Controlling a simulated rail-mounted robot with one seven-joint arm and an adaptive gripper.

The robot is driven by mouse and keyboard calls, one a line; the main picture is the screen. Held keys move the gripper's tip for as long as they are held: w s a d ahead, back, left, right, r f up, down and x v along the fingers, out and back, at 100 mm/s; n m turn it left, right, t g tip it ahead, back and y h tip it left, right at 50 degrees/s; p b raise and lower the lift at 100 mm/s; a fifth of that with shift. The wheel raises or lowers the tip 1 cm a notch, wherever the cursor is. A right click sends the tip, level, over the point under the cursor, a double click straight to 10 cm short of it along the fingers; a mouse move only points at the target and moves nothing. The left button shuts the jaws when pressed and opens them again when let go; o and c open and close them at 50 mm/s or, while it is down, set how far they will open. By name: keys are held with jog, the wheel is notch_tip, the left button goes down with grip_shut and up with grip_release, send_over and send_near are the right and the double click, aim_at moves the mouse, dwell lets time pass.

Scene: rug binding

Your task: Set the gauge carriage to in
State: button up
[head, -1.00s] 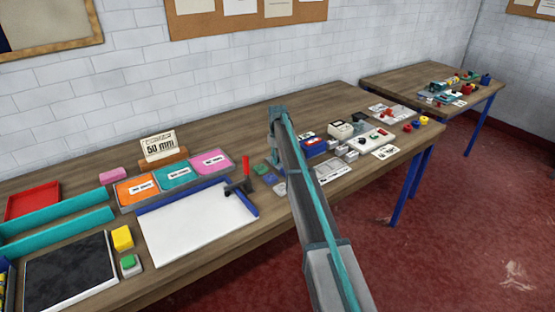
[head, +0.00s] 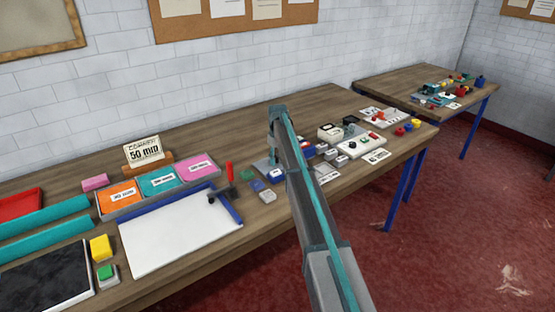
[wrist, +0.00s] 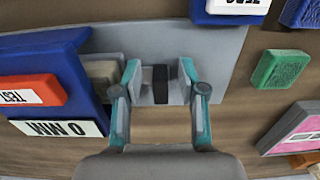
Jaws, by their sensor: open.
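My gripper (wrist: 161,78) is open in the wrist view, its two fingers spread over a grey plate (wrist: 215,45). A small dark block (wrist: 160,88) with pale grey sides shows between the fingertips. It may be the gauge carriage, but I cannot tell for sure. I cannot tell whether the fingers touch it. A beige block (wrist: 102,72) sits between that body and the left finger.
A green block (wrist: 277,69) and a pink tray (wrist: 295,130) lie to the right in the wrist view.

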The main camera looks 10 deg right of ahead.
notch_tip(320, 180, up, 12)
dwell(0.8)
jog(key=shift+a, duration=0.1)
